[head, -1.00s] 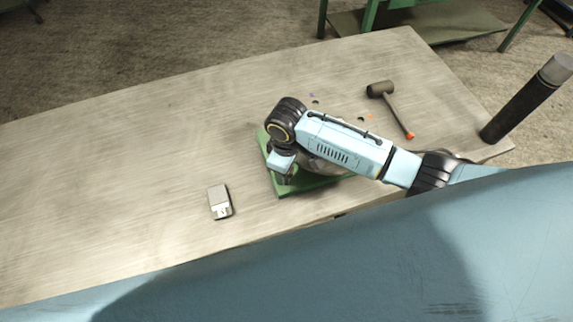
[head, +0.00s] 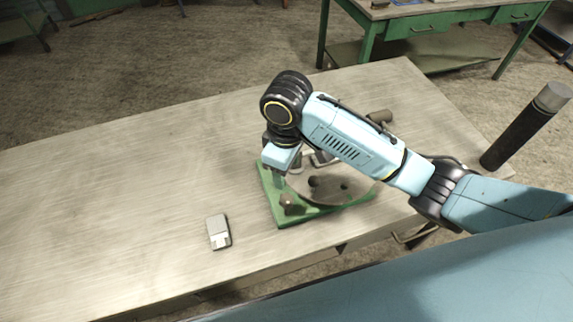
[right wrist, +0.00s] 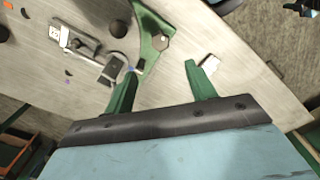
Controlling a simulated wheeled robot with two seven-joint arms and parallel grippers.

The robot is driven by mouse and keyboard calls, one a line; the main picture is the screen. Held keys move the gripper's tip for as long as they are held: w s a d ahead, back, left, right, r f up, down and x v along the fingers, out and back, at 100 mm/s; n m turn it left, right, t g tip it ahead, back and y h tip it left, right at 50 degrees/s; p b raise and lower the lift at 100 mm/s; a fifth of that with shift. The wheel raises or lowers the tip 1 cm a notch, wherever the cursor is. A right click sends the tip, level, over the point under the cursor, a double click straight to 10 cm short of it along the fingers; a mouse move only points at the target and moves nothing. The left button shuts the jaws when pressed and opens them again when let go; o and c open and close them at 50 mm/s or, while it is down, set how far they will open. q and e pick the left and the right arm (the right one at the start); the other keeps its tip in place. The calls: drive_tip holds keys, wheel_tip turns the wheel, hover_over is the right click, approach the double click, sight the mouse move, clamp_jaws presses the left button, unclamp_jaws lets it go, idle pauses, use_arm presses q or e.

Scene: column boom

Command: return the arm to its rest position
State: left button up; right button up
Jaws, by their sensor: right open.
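My right arm (head: 345,140) comes in from the right and reaches over the table (head: 130,190). Its wrist is bent down above a green base (head: 272,190) with a grey round plate (head: 350,196). In the head view the fingers are mostly hidden behind the wrist. In the right wrist view my right gripper (right wrist: 161,68) is open, its green fingers wide apart with nothing held between them. The green base (right wrist: 150,35) shows beyond the fingertips there. My left gripper is not in view.
A small grey box (head: 218,232) lies on the table left of the green base. A mallet head (head: 380,116) shows partly behind my arm. A dark cylinder (head: 525,126) stands at the right table edge. A green desk (head: 425,28) is behind. The table's left side is clear.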

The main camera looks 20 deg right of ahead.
idle(0.5)
drive_tip(key=s+a+f+m+t+y, duration=0.15)
drive_tip(key=s+f, duration=0.25)
drive_tip(key=s, duration=0.4)
drive_tip(key=s+d+f+m+t+h, duration=0.1)
drive_tip(key=s+d+m+t, duration=0.1)
drive_tip(key=s+d+m, duration=0.7)
drive_tip(key=s+d+f+n+b, duration=0.1)
drive_tip(key=f+b, duration=0.2)
drive_tip(key=f, duration=0.8)
drive_tip(key=s+d+f+n+g+b, duration=0.1)
drive_tip(key=f+b, duration=0.2)
drive_tip(key=f, duration=0.9)
drive_tip(key=s+d+f+n+b, duration=0.15)
drive_tip(key=f+b, duration=0.25)
drive_tip(key=f, duration=0.7)
drive_tip(key=s+d+f+b, duration=0.1)
drive_tip(key=s+f+b, duration=0.2)
drive_tip(key=s+f, duration=0.5)
drive_tip(key=s+d+f+g+b, duration=0.1)
drive_tip(key=s+f+b, duration=0.3)
drive_tip(key=s+f, duration=0.4)
wheel_tip(320, 180, down, 6)
drive_tip(key=shift+s+d+f, duration=0.15)
drive_tip(key=shift+d+f, duration=0.05)
drive_tip(key=shift+f, duration=0.05)
